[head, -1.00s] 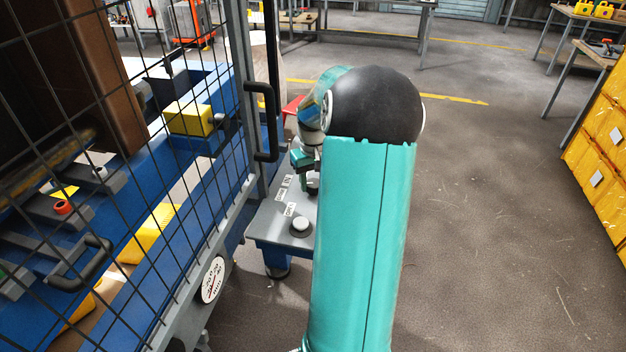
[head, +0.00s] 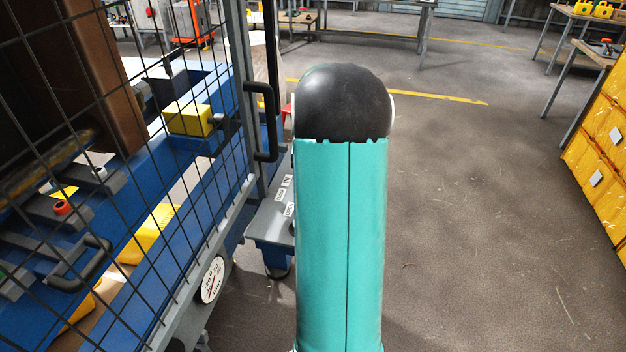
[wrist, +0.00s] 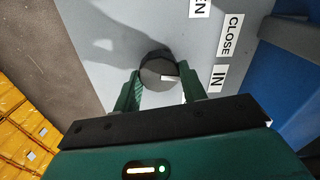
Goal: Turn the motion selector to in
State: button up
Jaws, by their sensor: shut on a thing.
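The motion selector (wrist: 155,66) is a dark round knob on a grey panel (wrist: 110,80) in the wrist view. A white mark on the knob's face points right, roughly toward the IN label (wrist: 217,78). The CLOSE label (wrist: 230,36) and a partly cut-off label ending in EN (wrist: 200,7) lie further up. My gripper (wrist: 159,76) has its two green fingers on either side of the knob and is shut on it. In the head view my arm hides the gripper and the knob.
In the head view, the grey control stand (head: 268,222) shows left of my arm. A wire-mesh cage door (head: 215,150) with a black handle (head: 262,120) stands close at left. The floor between is clear.

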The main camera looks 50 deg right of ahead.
jog(key=shift+m, duration=1.2)
jog(key=shift+d, duration=0.1)
jog(key=shift+r, duration=0.1)
jog(key=o, duration=1)
jog(key=shift+c, duration=0.2)
notch_tip(320, 180, up, 14)
